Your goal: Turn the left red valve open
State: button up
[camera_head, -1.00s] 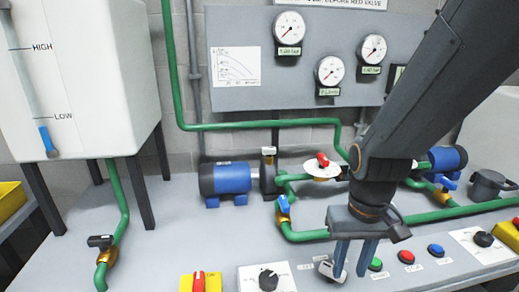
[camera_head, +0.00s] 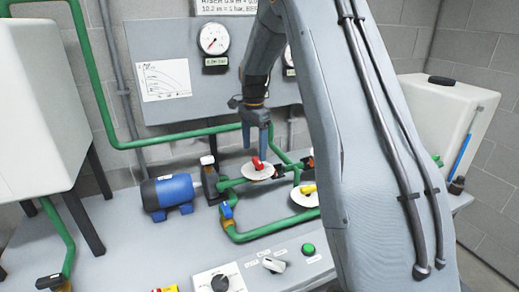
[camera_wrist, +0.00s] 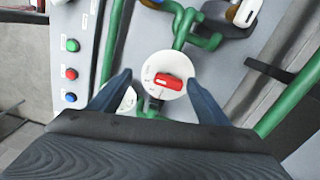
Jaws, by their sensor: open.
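The red valve handle (camera_head: 257,162) sits on a round white disc on the green pipework, right of the blue pump motor. In the wrist view the red handle (camera_wrist: 168,83) lies roughly crosswise over the disc's middle. My gripper (camera_head: 257,150) points down just above this valve. In the wrist view its two blue fingers stand apart, one on each side of the disc, with nothing held. I cannot tell whether a finger touches the disc. A second white disc with a yellow handle (camera_head: 308,189) is to the right, partly hidden by my arm.
A blue pump motor (camera_head: 170,195) stands left of the valve. A blue-handled valve (camera_head: 227,210) is on the nearer pipe. A gauge panel (camera_head: 160,50) stands behind. A white tank (camera_head: 35,90) is at the left. The front bench carries a knob and a green button (camera_head: 308,249).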

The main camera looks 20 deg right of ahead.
aim_at(258, 165)
jog(key=shift+w+d+r+m+p, duration=0.25)
jog(key=shift+w+d+m, duration=0.2)
jog(key=shift+w+d, duration=0.15)
jog(key=shift+w+d+r+m+p, duration=0.15)
jog(key=shift+w+d+r+m, duration=0.05)
jog(key=shift+w+d+m, duration=0.35)
jog(key=shift+w+d+f, duration=0.1)
jog(key=shift+w, duration=0.15)
jog(key=shift+f+p, duration=1.4)
jog(key=shift+f, duration=2.4)
jog(key=c, duration=1.1)
